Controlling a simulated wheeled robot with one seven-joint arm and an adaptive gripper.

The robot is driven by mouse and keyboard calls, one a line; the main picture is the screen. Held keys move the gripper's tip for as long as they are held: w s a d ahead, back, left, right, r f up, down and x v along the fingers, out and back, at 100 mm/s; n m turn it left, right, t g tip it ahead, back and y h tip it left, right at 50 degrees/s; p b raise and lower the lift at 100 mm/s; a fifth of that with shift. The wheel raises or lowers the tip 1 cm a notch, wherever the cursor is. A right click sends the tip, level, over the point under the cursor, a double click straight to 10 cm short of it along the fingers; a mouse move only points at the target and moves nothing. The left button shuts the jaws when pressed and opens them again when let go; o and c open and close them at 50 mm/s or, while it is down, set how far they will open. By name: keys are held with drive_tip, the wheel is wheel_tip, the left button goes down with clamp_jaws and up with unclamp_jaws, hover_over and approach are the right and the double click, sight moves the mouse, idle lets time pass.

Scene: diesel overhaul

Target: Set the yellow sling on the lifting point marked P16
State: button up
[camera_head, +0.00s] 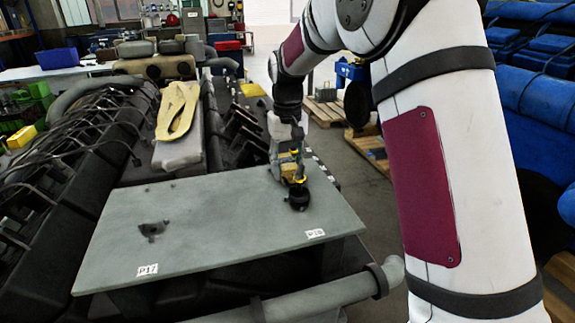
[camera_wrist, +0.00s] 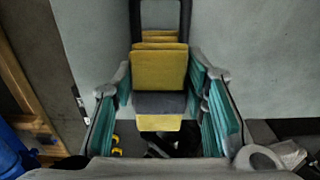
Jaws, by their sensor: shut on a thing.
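My gripper (camera_head: 294,178) is low over the right part of a grey plate (camera_head: 215,215). It is shut on a compact yellow piece with dark parts, which I take as the yellow sling (camera_wrist: 158,70); a dark loop (camera_wrist: 186,20) extends from it in the wrist view. A black round part (camera_head: 298,198) shows just below the gripper, at the plate. I cannot tell whether it belongs to the sling or to the lifting point. A small label (camera_head: 315,233), apparently P16, is in front of it. The lifting point itself is not clearly visible.
A dark fitting (camera_head: 152,230) stands near the P17 label (camera_head: 147,270) on the plate's left. A pale yellow folded strap (camera_head: 178,108) lies on a grey box behind. Black engine parts (camera_head: 85,150) flank the plate, and a grey pipe (camera_head: 320,297) runs in front.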

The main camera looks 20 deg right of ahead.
drive_tip(key=shift+f, duration=0.85)
idle(0.3)
idle(0.4)
drive_tip(key=o, duration=1.5)
wheel_tip(320, 180, up, 12)
